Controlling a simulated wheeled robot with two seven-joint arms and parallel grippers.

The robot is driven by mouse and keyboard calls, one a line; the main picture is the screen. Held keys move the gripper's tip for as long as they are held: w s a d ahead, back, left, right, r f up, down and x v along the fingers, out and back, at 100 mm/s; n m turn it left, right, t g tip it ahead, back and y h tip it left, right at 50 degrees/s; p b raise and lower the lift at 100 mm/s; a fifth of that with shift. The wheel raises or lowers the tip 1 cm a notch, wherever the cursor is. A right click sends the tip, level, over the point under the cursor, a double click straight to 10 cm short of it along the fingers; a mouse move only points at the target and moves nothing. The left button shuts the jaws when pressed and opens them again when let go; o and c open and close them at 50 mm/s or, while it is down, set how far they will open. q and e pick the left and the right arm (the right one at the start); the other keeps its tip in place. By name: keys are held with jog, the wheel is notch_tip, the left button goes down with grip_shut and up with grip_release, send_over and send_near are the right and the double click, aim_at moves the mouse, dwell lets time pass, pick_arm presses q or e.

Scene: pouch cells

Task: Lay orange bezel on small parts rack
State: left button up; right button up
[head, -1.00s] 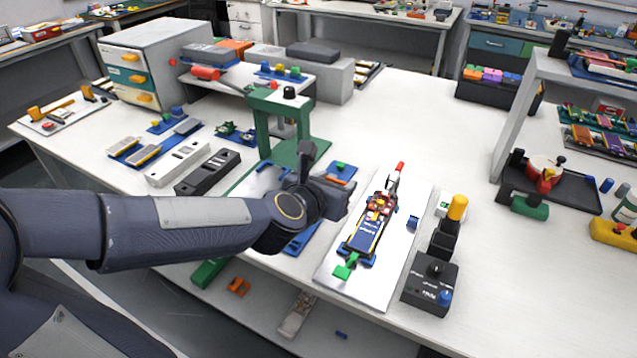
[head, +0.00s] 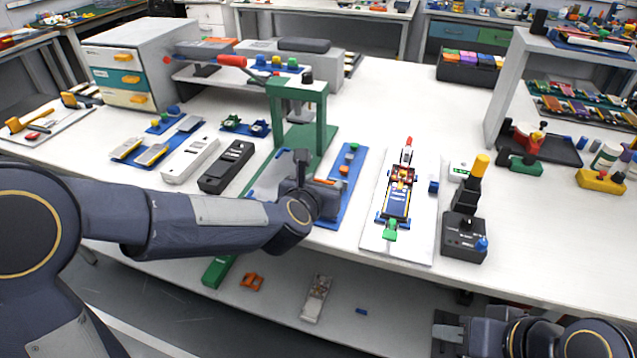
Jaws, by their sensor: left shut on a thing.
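My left gripper (head: 328,197) is shut over the blue small parts rack (head: 329,216), which lies along the table beside the green press. A small orange edge, seemingly the orange bezel (head: 325,182), shows at its fingers; most of it is hidden by the gripper. I cannot tell whether it touches the rack. The rack's far part holds small green, orange and blue pieces. My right gripper (head: 449,333) is at the bottom edge, in front of the table; its fingers are not clear.
The green press (head: 316,120) stands just behind my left gripper. A white board (head: 376,238) with a pouch-cell assembly lies to the right, then a black control box (head: 464,238). Another orange part (head: 251,282) lies on the lower shelf. The table's back middle is clear.

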pick_arm(q)
jog(key=b, duration=0.7)
send_over(322, 225)
notch_tip(322, 225, down, 6)
jog(key=shift+r, duration=0.1)
jog(key=shift+b, duration=0.55)
dwell(1.6)
dwell(0.4)
jog(key=shift+f+b, duration=0.4)
jog(key=shift+b, duration=0.1)
jog(key=shift+f+b, duration=1.05)
jog(key=shift+b, duration=0.2)
jog(key=o, duration=1)
